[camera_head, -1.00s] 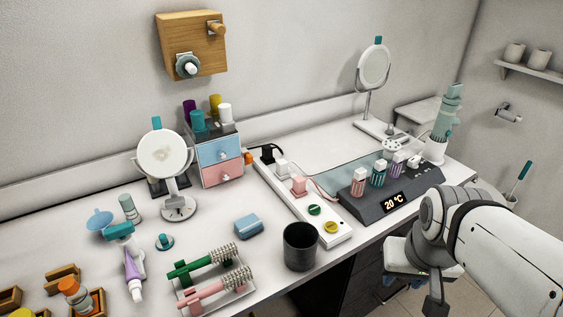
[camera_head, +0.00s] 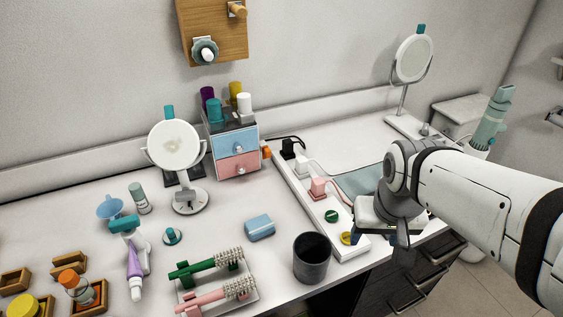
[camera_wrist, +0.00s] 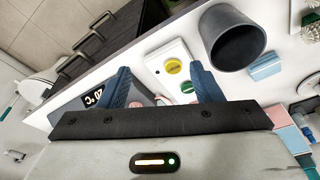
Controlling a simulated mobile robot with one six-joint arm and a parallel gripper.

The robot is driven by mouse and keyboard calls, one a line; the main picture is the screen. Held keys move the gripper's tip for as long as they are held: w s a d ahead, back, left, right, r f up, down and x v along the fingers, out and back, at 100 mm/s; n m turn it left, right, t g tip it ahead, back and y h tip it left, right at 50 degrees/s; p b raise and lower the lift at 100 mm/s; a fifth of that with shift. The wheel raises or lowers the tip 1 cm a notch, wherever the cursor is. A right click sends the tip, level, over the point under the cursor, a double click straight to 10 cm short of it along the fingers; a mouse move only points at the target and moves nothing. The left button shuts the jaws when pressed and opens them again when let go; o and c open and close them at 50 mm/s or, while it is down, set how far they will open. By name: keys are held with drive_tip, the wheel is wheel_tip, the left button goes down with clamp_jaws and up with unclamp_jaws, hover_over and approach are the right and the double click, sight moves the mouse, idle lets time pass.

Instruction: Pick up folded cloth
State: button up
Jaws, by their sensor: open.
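The folded cloth (camera_head: 259,227) is a small light-blue block lying on the white vanity top, left of the dark cup and above the hairbrush tray. In the wrist view the cloth (camera_wrist: 266,66) shows at the right, just beyond the cup. My gripper (camera_head: 379,238) is over the right part of the counter, near the power strip's front end, well to the right of the cloth. In the wrist view my gripper's (camera_wrist: 160,70) two blue fingers are spread apart with nothing held between them.
A dark cup (camera_head: 312,258) stands between my gripper and the cloth. A white power strip (camera_head: 323,214) with plugs lies behind the cup. A tray with green and pink brushes (camera_head: 213,279) sits in front of the cloth. A round mirror (camera_head: 174,147) stands behind, left.

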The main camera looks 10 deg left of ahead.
drive_tip(key=o, duration=0.4)
drive_tip(key=w+a+n, duration=0.1)
drive_tip(key=w+a, duration=0.1)
drive_tip(key=a, duration=0.1)
drive_tip(key=w+a+n+p, duration=0.1)
drive_tip(key=w+a, duration=0.2)
drive_tip(key=w+a+n+g+p, duration=0.1)
drive_tip(key=w+a, duration=0.2)
drive_tip(key=a, duration=0.1)
drive_tip(key=shift+f, duration=0.1)
drive_tip(key=shift+o, duration=1.1)
drive_tip(key=w+a+f+n+p, duration=0.1)
drive_tip(key=w+a+f, duration=0.1)
drive_tip(key=a, duration=0.5)
drive_tip(key=shift+w+a+n+g, duration=0.15)
drive_tip(key=shift+w+n+g, duration=0.15)
drive_tip(key=shift+n, duration=0.1)
drive_tip(key=n+p, duration=0.2)
hover_over(259, 222)
drive_tip(key=f, duration=0.4)
drive_tip(key=shift+a+g, duration=0.3)
drive_tip(key=shift+a+f, duration=0.1)
drive_tip(key=shift+f, duration=0.2)
drive_tip(key=shift+d+f+p, duration=0.2)
drive_tip(key=shift+d+f, duration=0.05)
drive_tip(key=shift+f, duration=1.55)
drive_tip(key=shift+d+f+p, duration=0.2)
drive_tip(key=shift+f, duration=1.55)
